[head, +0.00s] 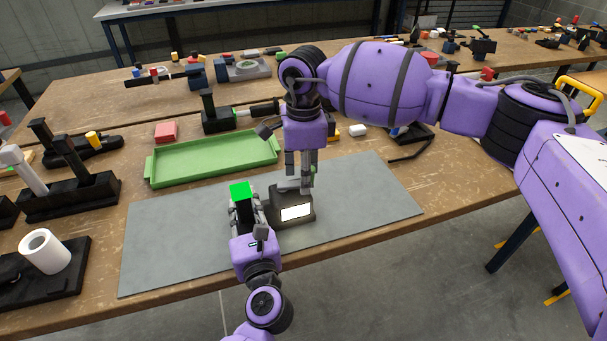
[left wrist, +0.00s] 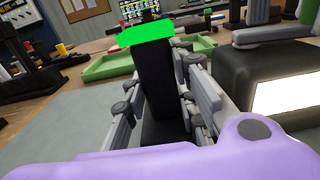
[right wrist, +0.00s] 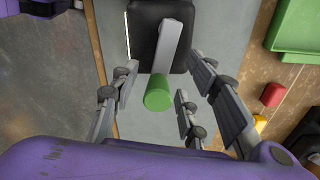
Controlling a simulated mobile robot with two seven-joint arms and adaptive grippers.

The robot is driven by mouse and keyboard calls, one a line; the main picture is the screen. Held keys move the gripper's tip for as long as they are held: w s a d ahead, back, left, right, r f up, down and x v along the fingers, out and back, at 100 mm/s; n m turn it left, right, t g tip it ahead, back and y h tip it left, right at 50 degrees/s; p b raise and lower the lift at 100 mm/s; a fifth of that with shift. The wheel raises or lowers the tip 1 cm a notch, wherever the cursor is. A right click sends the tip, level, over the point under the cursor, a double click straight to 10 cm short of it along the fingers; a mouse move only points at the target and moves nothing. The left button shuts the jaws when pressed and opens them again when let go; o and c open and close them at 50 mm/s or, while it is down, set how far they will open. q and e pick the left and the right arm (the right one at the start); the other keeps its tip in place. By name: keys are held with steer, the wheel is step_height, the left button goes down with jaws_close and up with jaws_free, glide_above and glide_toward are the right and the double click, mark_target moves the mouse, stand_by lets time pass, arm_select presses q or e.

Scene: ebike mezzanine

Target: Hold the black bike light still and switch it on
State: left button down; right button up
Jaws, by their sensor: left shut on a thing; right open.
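The black bike light (head: 272,206) stands on the grey mat with a bright white front panel (head: 297,212). A grey lever (right wrist: 172,45) with a green cylindrical end (right wrist: 158,93) sits on its top. My left gripper (head: 242,205) is shut on a black upright post with a green top (left wrist: 147,35), left of the panel. I cannot tell whether this post joins the light's body. My right gripper (head: 302,180) points down over the light and is open. In the right wrist view its fingers (right wrist: 160,80) are on either side of the green end, with gaps.
A green tray (head: 212,160) lies behind the grey mat (head: 165,250). Black fixtures (head: 75,198) and a white roll (head: 45,251) stand at the left. The mat's right part is clear.

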steer(key=shift+r, duration=3.2)
arm_select(q)
steer(key=c, duration=1.3)
jaws_free()
steer(key=shift+c, duration=0.2)
